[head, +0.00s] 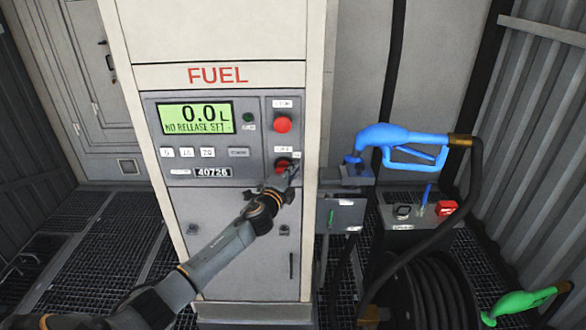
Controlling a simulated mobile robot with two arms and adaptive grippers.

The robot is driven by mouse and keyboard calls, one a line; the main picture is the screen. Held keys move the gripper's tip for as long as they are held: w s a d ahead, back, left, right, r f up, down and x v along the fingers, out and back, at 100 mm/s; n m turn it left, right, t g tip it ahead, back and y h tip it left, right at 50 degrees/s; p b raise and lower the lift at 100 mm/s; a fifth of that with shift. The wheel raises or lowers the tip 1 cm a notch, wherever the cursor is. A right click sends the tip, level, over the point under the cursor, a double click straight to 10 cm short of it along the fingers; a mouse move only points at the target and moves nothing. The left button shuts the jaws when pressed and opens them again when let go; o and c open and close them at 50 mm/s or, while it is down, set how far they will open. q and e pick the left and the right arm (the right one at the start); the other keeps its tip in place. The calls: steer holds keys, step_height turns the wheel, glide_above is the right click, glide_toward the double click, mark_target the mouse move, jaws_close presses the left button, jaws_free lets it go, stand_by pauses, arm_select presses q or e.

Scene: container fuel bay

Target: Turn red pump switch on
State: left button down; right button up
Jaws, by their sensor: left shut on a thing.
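The grey fuel pump (220,250) stands in the middle of the head view. On its control panel, at the right, a red rotary switch (283,162) sits on a dark plate below a round red button (283,124). My left arm comes in from the lower left, and my left gripper (287,174) is at the switch, shut on it. The gripper partly covers the switch, so its exact turn position cannot be made out. The display (196,118) is lit green and reads 0.0 L with "NO RELEASE SET". My right gripper is not in view.
A blue nozzle (385,135) hangs in a holder right of the pump, with a black hose. A hose reel (430,290) and green nozzle (515,304) are at lower right. Grated floor lies left.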

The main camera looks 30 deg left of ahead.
arm_select(q)
steer(key=shift+a, duration=0.2)
steer(key=c, duration=1.4)
jaws_free()
steer(key=shift+o, duration=0.2)
steer(key=shift+s+a, duration=0.1)
steer(key=shift+s, duration=0.1)
steer(key=shift+s+d, duration=0.2)
steer(key=shift+s, duration=0.05)
steer(key=s+d, duration=0.1)
steer(key=s, duration=1)
steer(key=shift+d+r, duration=0.15)
steer(key=shift+d, duration=0.1)
steer(key=shift+s, duration=0.1)
